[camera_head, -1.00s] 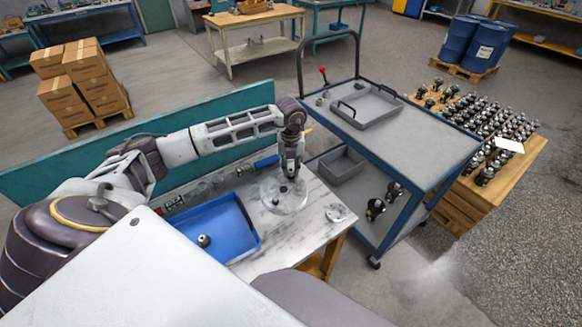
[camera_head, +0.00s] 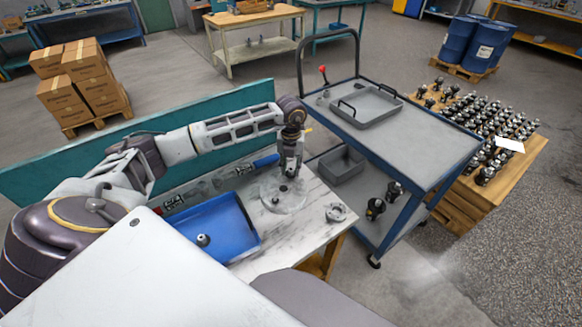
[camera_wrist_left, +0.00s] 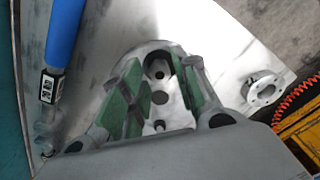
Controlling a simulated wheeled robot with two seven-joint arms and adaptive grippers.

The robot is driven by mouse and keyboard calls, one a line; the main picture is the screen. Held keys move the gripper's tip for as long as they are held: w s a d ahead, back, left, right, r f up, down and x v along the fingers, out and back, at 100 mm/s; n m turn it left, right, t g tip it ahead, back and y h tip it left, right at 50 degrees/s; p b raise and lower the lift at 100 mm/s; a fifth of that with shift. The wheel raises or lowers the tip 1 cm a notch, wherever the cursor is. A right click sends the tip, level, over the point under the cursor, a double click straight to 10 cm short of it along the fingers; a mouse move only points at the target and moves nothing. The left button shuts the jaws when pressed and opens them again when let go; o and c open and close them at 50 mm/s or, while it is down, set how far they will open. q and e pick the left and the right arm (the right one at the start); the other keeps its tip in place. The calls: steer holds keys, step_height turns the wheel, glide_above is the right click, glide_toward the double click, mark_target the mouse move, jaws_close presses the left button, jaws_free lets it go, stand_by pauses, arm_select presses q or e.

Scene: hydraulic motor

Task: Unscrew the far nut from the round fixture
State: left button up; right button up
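The round fixture (camera_head: 297,200) is a pale disc on the marble-topped table. It also shows in the left wrist view (camera_wrist_left: 178,108), behind my fingers. Small dark parts stand on it: one near its middle (camera_head: 283,188) and one nearer the front left (camera_head: 275,200). My left gripper (camera_head: 291,173) points down over the far side of the fixture. In the left wrist view its green-padded fingers (camera_wrist_left: 158,75) are apart, with a dark round part (camera_wrist_left: 157,68) showing between the tips. I cannot tell whether they touch it. My right gripper is out of view.
A blue tray (camera_head: 240,250) with a small metal part (camera_head: 203,240) is left of the fixture. A metal ring (camera_head: 336,212) lies to its right. A blue-handled tool (camera_head: 266,160) lies behind. A cart (camera_head: 420,140) stands beyond the table's right edge.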

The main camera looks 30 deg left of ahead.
arm_select(q)
steer(key=m+b, duration=0.1)
steer(key=m, duration=0.1)
steer(key=shift+m, duration=0.4)
steer(key=shift+f+m, duration=0.1)
steer(key=shift+m, duration=0.5)
steer(key=shift+m+b, duration=0.35)
steer(key=shift+m, duration=0.25)
steer(key=shift+m+b, duration=0.55)
steer(key=shift+m, duration=1.05)
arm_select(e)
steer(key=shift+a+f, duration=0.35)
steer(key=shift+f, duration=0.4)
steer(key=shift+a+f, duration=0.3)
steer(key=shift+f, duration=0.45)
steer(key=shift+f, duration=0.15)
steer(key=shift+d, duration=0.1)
arm_select(q)
steer(key=shift+c, duration=0.4)
jaws_close()
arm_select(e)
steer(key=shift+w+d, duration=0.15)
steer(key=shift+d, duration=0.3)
